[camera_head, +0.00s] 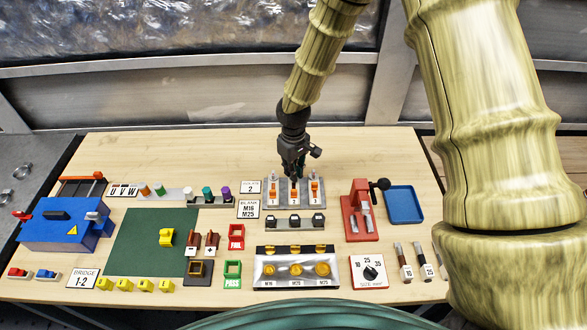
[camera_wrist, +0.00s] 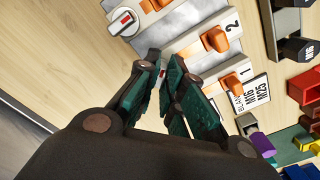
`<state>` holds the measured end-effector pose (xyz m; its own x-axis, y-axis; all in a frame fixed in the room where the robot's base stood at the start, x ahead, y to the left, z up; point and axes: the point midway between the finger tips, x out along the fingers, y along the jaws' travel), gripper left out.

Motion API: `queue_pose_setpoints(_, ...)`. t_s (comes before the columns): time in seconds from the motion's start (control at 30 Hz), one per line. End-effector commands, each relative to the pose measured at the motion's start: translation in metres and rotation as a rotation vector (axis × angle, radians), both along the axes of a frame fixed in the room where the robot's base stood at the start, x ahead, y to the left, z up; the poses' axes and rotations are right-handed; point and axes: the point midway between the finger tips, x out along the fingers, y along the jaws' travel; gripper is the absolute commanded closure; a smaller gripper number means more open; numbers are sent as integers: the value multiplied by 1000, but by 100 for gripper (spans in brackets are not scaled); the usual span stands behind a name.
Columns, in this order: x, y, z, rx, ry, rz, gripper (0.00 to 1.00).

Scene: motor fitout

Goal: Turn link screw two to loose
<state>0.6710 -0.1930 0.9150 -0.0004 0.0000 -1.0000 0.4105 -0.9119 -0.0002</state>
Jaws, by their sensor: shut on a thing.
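The grey link plate (camera_head: 285,206) stands at the back middle of the bench, with a row of orange links and white screws behind them. My gripper (camera_head: 294,174) points down at the middle of the back row and hides link screw two in the head view. In the wrist view my gripper (camera_wrist: 164,72) is shut on link screw two; only a sliver with a red mark shows between the green fingers, so its angle cannot be told. The orange link two (camera_wrist: 215,39) lies beside it. A neighbouring white screw (camera_wrist: 122,20) with a red-marked bar shows at the top left.
Screws stand close on both sides of my gripper. A black-capped rack (camera_head: 294,223) lies in front of the plate. A red press (camera_head: 360,212) and blue tray (camera_head: 404,204) are to the right. Sign cards (camera_head: 249,209) and coloured pegs (camera_head: 207,192) are to the left.

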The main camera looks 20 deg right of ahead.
Motion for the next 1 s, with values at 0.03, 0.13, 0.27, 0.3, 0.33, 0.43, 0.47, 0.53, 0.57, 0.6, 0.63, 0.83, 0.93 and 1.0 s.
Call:
queue_pose_setpoints(0.03, 0, 0, 1, 0, 0, 41, 100)
queue_pose_setpoints(0.13, 0, -1, 1, 0, -1, 138, 100)
queue_pose_setpoints(0.27, 1, -1, 2, 0, -1, 260, 100)
queue_pose_setpoints(0.3, 1, -1, 2, 0, -1, 298, 100)
queue_pose_setpoints(0.33, 1, -1, 2, 0, -1, 327, 100)
queue_pose_setpoints(0.43, 1, -1, 2, 0, -1, 421, 100)
queue_pose_setpoints(0.47, 1, -1, 2, 0, -1, 448, 100)
queue_pose_setpoints(0.53, 1, -1, 2, 0, -1, 512, 100)
queue_pose_setpoints(0.57, 1, -1, 1, 0, -1, 538, 100)
queue_pose_setpoints(0.6, 1, -1, 1, 0, -1, 572, 100)
queue_pose_setpoints(0.63, 1, -1, 1, 0, -1, 595, 100)
queue_pose_setpoints(0.83, 1, -1, 1, 0, -1, 734, 100)
queue_pose_setpoints(0.93, 1, -1, 1, 0, -1, 786, 100)
queue_pose_setpoints(1.0, 1, -1, 1, -1, -3, 815, 100)
